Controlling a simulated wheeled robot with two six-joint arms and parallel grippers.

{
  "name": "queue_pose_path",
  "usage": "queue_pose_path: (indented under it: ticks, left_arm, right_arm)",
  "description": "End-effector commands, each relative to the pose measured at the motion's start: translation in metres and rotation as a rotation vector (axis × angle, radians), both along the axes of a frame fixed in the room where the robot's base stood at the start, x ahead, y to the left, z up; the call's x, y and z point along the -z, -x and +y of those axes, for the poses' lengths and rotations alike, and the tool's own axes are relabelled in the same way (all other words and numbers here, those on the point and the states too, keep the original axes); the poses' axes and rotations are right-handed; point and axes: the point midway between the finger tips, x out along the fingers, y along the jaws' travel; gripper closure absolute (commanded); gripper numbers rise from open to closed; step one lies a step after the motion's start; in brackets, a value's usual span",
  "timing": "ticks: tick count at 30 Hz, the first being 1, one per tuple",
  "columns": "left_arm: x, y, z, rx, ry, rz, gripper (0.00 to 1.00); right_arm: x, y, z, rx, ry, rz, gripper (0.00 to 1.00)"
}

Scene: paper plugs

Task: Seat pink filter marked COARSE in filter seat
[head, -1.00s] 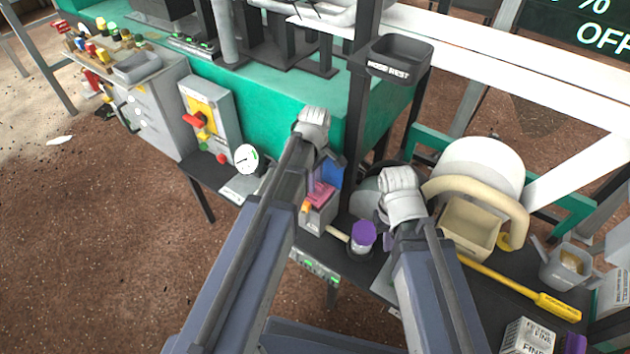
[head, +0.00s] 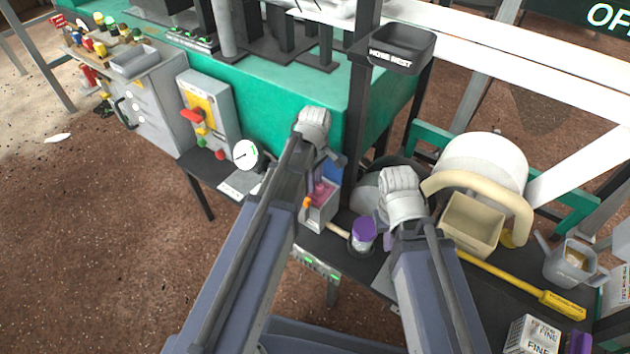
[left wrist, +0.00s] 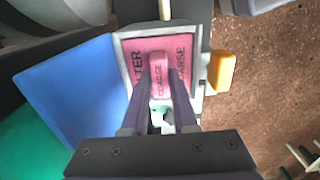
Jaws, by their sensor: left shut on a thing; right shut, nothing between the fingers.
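The pink filter (left wrist: 184,60) marked COARSE lies within the grey walls of the filter seat (left wrist: 122,45) in the left wrist view. Its face looks roughly level with the rim's opening; I cannot tell whether it touches the bottom. My left gripper (left wrist: 160,90) is shut on the filter's raised pink tab. In the head view the filter (head: 321,192) shows inside the grey seat box (head: 318,218), partly hidden by my left arm. My right gripper (head: 390,242) is shut and empty, beside the purple-topped jar, its fingers mostly hidden by the wrist.
A blue flap (left wrist: 70,95) stands open beside the seat, and an orange latch (left wrist: 222,71) is on the other side. A purple-topped jar (head: 363,232), a beige bin (head: 472,225) and a white FINE box (head: 532,335) are on the dark bench. A gauge (head: 246,154) is left.

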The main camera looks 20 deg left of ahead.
Motion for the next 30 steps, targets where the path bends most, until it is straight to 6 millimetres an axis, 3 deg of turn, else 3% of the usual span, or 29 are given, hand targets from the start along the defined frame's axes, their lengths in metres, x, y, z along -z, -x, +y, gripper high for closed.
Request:
queue_pose_path:
  ticks: [30]
  left_arm:
    - [0.022,0.0,0.0,0.0,0.0,0.0,1.0]
  right_arm:
    - [0.022,0.0,-0.001,-0.001,0.004,-0.001,1.0]
